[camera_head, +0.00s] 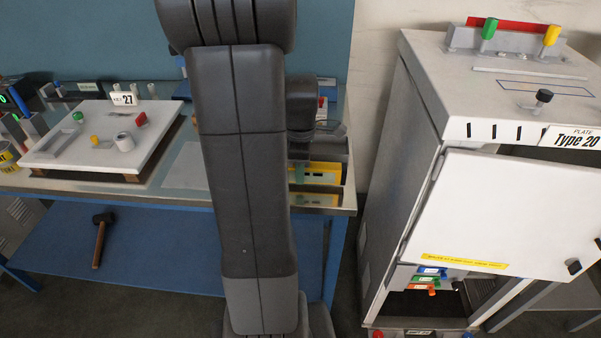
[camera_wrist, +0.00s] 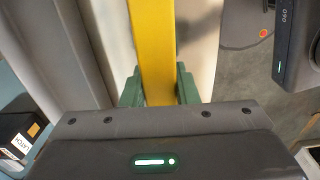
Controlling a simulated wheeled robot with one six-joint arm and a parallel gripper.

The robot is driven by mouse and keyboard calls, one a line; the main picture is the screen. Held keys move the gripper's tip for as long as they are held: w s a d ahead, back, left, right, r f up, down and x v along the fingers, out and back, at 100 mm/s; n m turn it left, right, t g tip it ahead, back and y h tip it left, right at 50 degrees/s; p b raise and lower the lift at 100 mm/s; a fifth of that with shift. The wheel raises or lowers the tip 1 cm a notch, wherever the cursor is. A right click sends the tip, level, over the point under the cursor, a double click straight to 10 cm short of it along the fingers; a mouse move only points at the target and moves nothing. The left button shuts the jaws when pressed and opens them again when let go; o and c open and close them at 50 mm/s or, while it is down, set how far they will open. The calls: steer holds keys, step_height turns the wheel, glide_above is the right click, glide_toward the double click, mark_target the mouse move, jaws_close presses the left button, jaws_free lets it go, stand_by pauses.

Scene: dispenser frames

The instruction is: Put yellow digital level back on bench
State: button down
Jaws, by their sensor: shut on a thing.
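The yellow digital level (camera_wrist: 157,40) is a long yellow bar running up the middle of the wrist view. My gripper (camera_wrist: 158,88) is shut on it, with a green fingertip on each side. In the head view the level (camera_head: 324,173) shows just right of my arm, at the right end of the bench (camera_head: 185,168). Its left part is hidden behind my arm. A similar yellow strip below it looks like a reflection in the bench top. I cannot tell whether the level touches the bench.
A white board (camera_head: 70,150) with small parts and a "27" sign stands on the bench's left. A hammer (camera_head: 100,238) lies on the blue lower shelf. At right stands a grey cabinet (camera_head: 400,180) with its white door (camera_head: 510,210) ajar.

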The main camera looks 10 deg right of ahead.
steer(key=shift+f, duration=0.7)
steer(key=c, duration=1.1)
jaws_free()
steer(key=shift+f, duration=0.15)
step_height(320, 180, up, 12)
steer(key=shift+r, duration=0.2)
